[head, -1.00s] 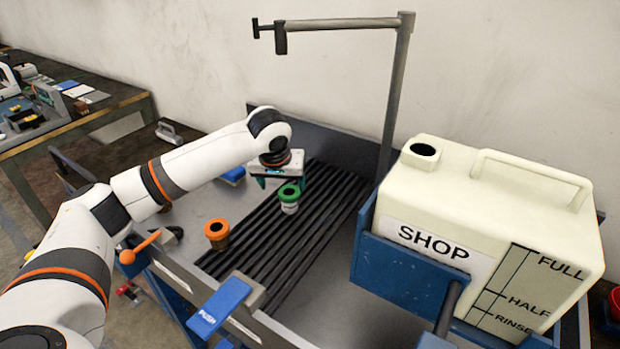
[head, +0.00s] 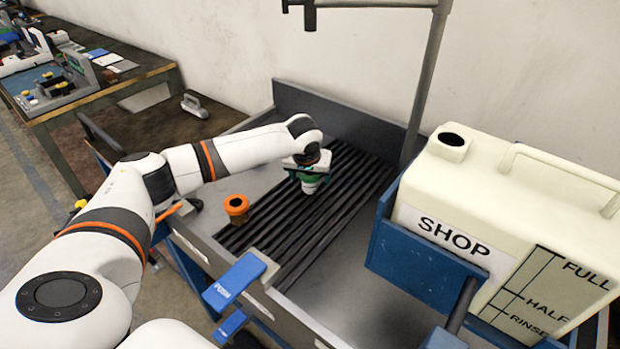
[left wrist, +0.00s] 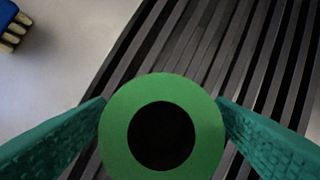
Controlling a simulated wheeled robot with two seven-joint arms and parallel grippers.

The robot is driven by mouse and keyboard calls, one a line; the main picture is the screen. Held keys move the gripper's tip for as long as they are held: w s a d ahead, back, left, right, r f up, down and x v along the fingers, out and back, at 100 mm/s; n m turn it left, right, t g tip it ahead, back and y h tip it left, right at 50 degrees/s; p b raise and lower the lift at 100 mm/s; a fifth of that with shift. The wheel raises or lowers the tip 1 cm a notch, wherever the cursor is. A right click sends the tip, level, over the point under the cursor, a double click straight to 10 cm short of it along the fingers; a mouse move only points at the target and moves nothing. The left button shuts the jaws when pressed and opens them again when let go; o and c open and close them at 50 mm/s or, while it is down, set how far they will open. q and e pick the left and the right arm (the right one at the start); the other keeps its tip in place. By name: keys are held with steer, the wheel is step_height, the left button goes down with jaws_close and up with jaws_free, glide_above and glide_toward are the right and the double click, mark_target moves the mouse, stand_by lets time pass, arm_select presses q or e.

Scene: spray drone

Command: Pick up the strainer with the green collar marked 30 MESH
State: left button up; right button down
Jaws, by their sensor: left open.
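The strainer with the green collar (head: 309,185) stands on the black slatted rack in the tray, partly hidden under my left gripper in the head view. In the left wrist view its green collar (left wrist: 115,137) is seen from above as a ring around a dark opening. My left gripper (head: 308,178) is open, its two teal fingers one on each side of the collar; I cannot tell whether they touch it. It also shows in the left wrist view (left wrist: 162,125). The 30 MESH mark cannot be read. My right gripper is not in view.
An orange-collared strainer (head: 236,207) stands left of the slatted rack (head: 290,238). A cream SHOP jug (head: 510,215) sits in a blue holder at the right. A blue PUSH lever (head: 234,281) is at the tray's front. A blue brush-like item (left wrist: 14,22) lies to the left.

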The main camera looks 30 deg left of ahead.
arm_select(q)
steer(key=shift+w+f, duration=0.25)
steer(key=shift+f, duration=0.4)
steer(key=c, duration=1.1)
steer(key=shift+o, duration=0.2)
steer(key=shift+r, duration=0.15)
